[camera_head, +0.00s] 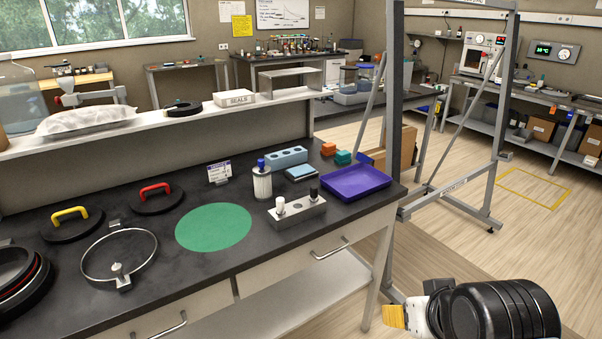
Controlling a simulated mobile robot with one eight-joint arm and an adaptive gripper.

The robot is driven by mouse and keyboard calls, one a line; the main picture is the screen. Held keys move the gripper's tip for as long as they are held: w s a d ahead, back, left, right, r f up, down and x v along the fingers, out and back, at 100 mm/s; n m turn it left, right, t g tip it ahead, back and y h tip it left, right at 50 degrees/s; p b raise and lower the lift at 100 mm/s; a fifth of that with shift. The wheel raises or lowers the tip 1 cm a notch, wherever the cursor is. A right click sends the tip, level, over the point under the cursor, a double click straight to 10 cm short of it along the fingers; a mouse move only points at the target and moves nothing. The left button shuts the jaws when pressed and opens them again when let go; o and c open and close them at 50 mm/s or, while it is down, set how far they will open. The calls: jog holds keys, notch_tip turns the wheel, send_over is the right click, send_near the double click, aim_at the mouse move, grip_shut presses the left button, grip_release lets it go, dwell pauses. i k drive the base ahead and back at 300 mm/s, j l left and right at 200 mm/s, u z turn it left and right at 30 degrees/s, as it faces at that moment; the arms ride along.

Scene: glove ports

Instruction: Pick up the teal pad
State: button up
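A small flat pad (301,173), pale teal-blue on top with a dark edge, lies on the black bench top, between the blue block with round holes and the purple tray. A teal-green block (343,157) sits farther back, beside an orange block. My arm shows at the bottom right, in front of the bench and well away from the pad. What looks like my gripper (394,317), with a yellow end piece, is at its left end. Its fingers cannot be made out clearly, nor whether they are open.
Around the pad stand a blue holed block (286,158), a purple tray (355,183), a metal block with two knobs (297,211) and a filter-like cylinder (262,184). A round green mat (213,227) lies bare to the left. A shelf (215,108) runs behind.

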aim_at(344, 157)
jog(key=i+l+u, duration=0.55)
jog(key=i+l, duration=0.2)
jog(key=i+l+u, duration=0.35)
jog(key=l, duration=0.3)
jog(key=i+l+u, duration=0.35)
jog(key=l, duration=0.45)
jog(key=i+l+u, duration=0.2)
jog(key=l, duration=0.2)
